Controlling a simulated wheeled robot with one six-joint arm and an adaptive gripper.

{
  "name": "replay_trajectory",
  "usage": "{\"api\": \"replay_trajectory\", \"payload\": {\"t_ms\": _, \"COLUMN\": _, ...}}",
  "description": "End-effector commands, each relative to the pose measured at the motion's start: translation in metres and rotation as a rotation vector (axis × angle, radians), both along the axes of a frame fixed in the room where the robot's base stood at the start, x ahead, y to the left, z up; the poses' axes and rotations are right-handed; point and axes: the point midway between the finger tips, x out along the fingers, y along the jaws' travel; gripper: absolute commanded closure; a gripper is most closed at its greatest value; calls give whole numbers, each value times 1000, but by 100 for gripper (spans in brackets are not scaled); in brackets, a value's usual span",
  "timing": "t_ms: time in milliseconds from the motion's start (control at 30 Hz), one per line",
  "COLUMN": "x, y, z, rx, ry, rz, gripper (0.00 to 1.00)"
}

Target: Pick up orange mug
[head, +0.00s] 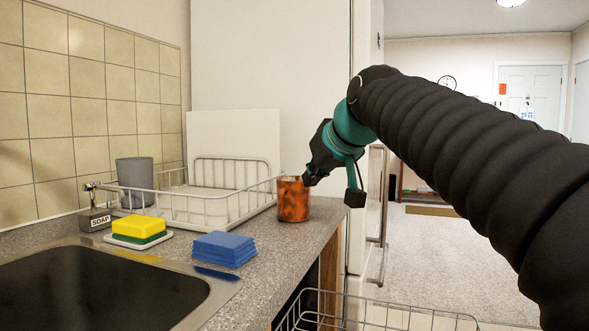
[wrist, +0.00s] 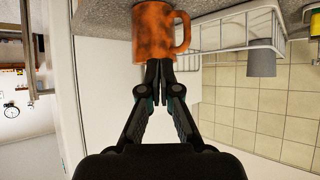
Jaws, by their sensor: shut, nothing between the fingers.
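The orange mug (head: 293,200), mottled with dark patches, stands upright on the counter near its right edge, beside the dish rack. In the wrist view the mug (wrist: 153,33) appears upside down at the top, with its handle on the right. My gripper (head: 309,180) is at the mug's rim on its right side in the head view. In the wrist view the fingers (wrist: 159,68) are shut together with nothing between them, their tips at the mug's rim. I cannot tell whether the tips touch the mug.
A white wire dish rack (head: 215,205) stands left of the mug, with a grey cup (head: 135,180) at its left end. A soap dispenser (head: 94,220), a yellow sponge (head: 139,228) and folded blue cloths (head: 224,249) lie near the sink (head: 100,290). A fridge side rises behind.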

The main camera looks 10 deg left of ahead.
Motion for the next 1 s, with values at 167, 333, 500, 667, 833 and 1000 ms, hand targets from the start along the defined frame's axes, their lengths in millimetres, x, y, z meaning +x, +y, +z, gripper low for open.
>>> {"api": "replay_trajectory", "payload": {"t_ms": 167, "x": 7, "y": 14, "z": 8, "rx": 6, "ry": -14, "rz": 21, "gripper": 100}}
{"api": "replay_trajectory", "payload": {"t_ms": 333, "x": 23, "y": 26, "z": 8, "rx": 5, "ry": -13, "rz": 21, "gripper": 100}}
{"api": "replay_trajectory", "payload": {"t_ms": 500, "x": 46, "y": 43, "z": 8, "rx": 5, "ry": -13, "rz": 21, "gripper": 100}}
{"api": "replay_trajectory", "payload": {"t_ms": 667, "x": 67, "y": 58, "z": 9, "rx": 5, "ry": -13, "rz": 19, "gripper": 100}}
{"api": "replay_trajectory", "payload": {"t_ms": 833, "x": 87, "y": 73, "z": 9, "rx": 6, "ry": -13, "rz": 19, "gripper": 100}}
{"api": "replay_trajectory", "payload": {"t_ms": 1000, "x": 101, "y": 84, "z": 8, "rx": 6, "ry": -13, "rz": 19, "gripper": 100}}
